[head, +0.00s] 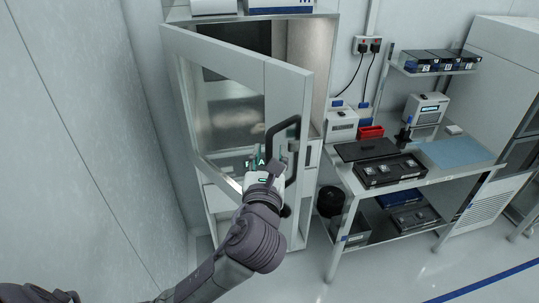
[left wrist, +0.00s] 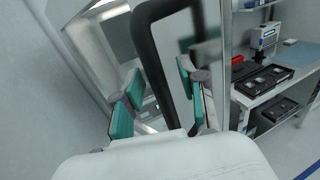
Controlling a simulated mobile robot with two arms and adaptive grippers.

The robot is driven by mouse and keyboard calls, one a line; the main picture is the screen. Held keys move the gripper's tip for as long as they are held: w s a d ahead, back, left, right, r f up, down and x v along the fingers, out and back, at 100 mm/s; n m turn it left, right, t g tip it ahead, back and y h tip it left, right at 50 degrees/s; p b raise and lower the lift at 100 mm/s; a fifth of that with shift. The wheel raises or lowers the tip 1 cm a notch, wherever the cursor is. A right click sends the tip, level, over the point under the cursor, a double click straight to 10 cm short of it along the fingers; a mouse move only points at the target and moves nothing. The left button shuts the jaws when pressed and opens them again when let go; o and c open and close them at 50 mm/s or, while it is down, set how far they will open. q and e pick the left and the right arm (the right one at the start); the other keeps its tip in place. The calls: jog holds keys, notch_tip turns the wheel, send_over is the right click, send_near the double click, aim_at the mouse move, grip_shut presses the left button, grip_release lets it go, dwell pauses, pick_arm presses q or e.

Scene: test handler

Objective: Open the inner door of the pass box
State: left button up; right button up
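The pass box (head: 322,60) stands against the back wall. Its white door (head: 287,92) has a large glass window (head: 232,115) and stands partly open, its handle side swung out toward me and a gap showing above it. A black bar handle (head: 270,140) is on the door's right part. My left gripper (head: 263,163) is at the handle's lower part. In the left wrist view, its teal-padded fingers (left wrist: 160,100) are apart, with the black handle (left wrist: 150,55) passing between them. Gaps show beside the bar, so I see no firm grip. My right gripper is not in view.
A bench (head: 430,180) with black cases, a red bin (head: 370,132) and devices stands close at the right of the door. A dark round container (head: 330,200) is by its near leg. A wall (head: 70,120) is at left. Floor in front is clear.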

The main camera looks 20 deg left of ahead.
pick_arm(q)
jog(key=shift+s, duration=0.1)
jog(key=v, duration=0.7)
jog(key=shift+s+d, duration=0.1)
